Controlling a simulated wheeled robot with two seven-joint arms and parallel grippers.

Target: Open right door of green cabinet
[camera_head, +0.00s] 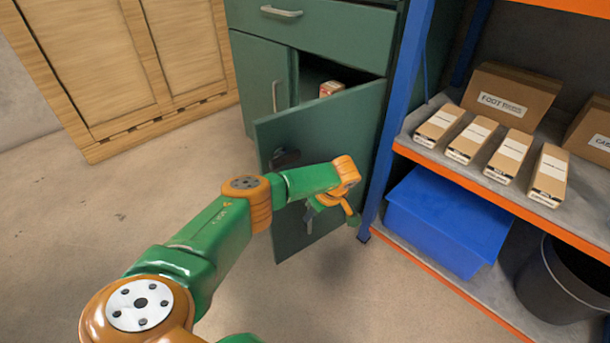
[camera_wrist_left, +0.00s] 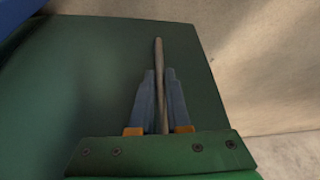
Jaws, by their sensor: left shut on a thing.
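The green cabinet (camera_head: 266,80) stands at the top centre, with a drawer above two doors. Its right door (camera_head: 335,130) is swung partly out, with a dark gap above its top edge. The left door (camera_head: 255,75) looks closed. My left gripper (camera_head: 309,216) is at the front of the right door, low on it. In the left wrist view, my left gripper (camera_wrist_left: 160,90) is shut on a thin metal handle (camera_wrist_left: 159,52) against the green door (camera_wrist_left: 85,75). The handle is mostly hidden in the head view. My right gripper is not in view.
A blue-and-orange shelf rack (camera_head: 400,110) stands close at right, with cartons and a blue bin (camera_head: 445,225). A black bucket (camera_head: 565,280) is at lower right. A wooden crate (camera_head: 125,60) stands at left. A small box (camera_head: 331,88) shows inside the cabinet. Floor in front is clear.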

